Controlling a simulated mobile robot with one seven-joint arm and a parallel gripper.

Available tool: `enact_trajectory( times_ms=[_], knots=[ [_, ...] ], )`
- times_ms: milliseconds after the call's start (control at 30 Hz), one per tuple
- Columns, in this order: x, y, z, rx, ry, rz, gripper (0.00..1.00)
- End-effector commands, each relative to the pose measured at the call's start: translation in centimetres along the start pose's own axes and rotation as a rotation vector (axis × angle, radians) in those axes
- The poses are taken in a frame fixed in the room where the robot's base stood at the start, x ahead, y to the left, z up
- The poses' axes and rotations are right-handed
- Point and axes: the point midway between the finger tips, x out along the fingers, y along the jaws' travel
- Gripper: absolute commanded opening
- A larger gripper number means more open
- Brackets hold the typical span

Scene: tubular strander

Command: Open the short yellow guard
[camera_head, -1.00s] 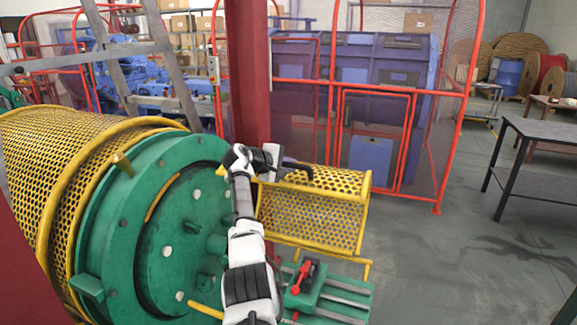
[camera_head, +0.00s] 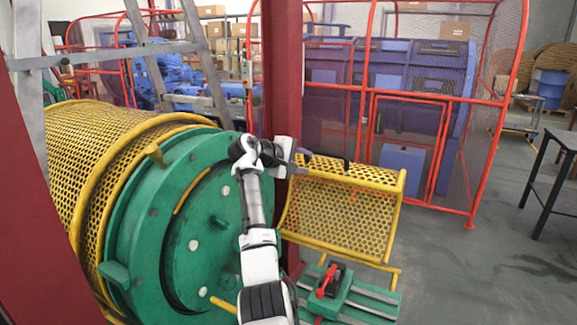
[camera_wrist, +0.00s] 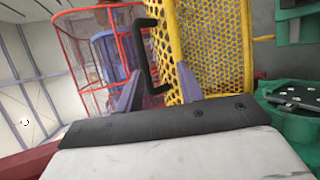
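The short yellow guard (camera_head: 345,212) is a curved perforated panel in a yellow frame, right of the green drum face in the head view. It fills the upper right middle of the wrist view (camera_wrist: 215,45). Its black bar handle (camera_head: 331,157) sits along its top edge. In the wrist view the handle (camera_wrist: 144,58) stands out from the panel's left edge. My gripper (camera_head: 303,157) is at the guard's upper left corner, by the handle. Its two purple fingers (camera_wrist: 157,88) are apart, and the handle's lower end appears between them; I cannot tell whether they touch it.
The green drum (camera_head: 200,235) and long yellow mesh guard (camera_head: 105,150) are at left. A dark red post (camera_head: 283,80) stands behind my gripper. A red-framed mesh enclosure (camera_head: 425,95) is behind. A green slide with a red lever (camera_head: 327,282) lies below.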

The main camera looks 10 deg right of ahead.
Motion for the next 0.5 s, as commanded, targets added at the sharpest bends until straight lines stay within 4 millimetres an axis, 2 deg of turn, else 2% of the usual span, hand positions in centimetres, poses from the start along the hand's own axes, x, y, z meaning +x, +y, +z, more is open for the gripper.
enact_trajectory(
  times_ms=[100, 200, 333, 500],
  knots=[
    [-2.6, -0.2, -0.1, 0.002, 0.004, 0.004, 0.38],
    [-4.3, -0.1, -0.1, 0.003, 0.003, 0.002, 0.38],
    [-5.7, 0.0, 0.0, 0.002, 0.002, 0.002, 0.38],
    [-6.3, 0.1, 0.0, 0.001, 0.001, 0.002, 0.38]
  ],
)
